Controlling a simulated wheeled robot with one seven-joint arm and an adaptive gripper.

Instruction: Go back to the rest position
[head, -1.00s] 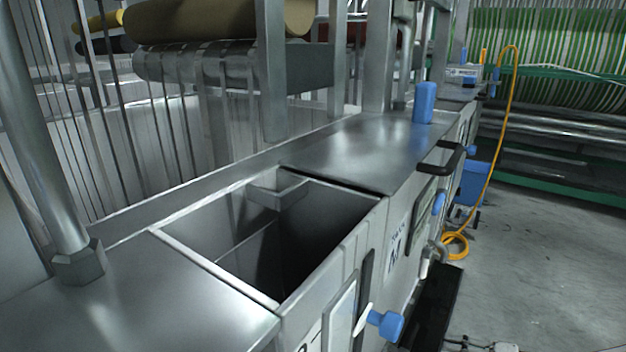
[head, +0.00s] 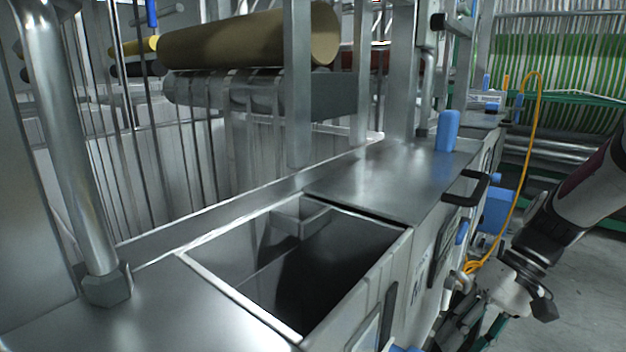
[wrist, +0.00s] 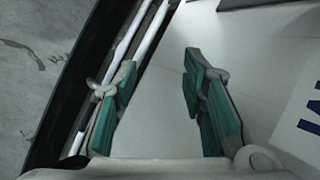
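My gripper (wrist: 160,85) shows in the wrist view with its two green-padded fingers spread apart and nothing between them. It faces the pale front panel of the machine. In the head view my arm comes in from the right edge, and my gripper (head: 462,330) hangs low beside the machine's front, partly cut off by the bottom edge. The open steel tank (head: 245,315) stands to its left, with a dark inside. The rest position itself is not marked in any view.
A steel cover (head: 400,180) with a black handle (head: 468,188) lies behind the tank opening, with a blue cylinder (head: 447,130) on it. A yellow hose (head: 528,130) hangs at the right. A large tan roll (head: 250,40) is above. Grey floor (wrist: 25,75) shows beside the machine.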

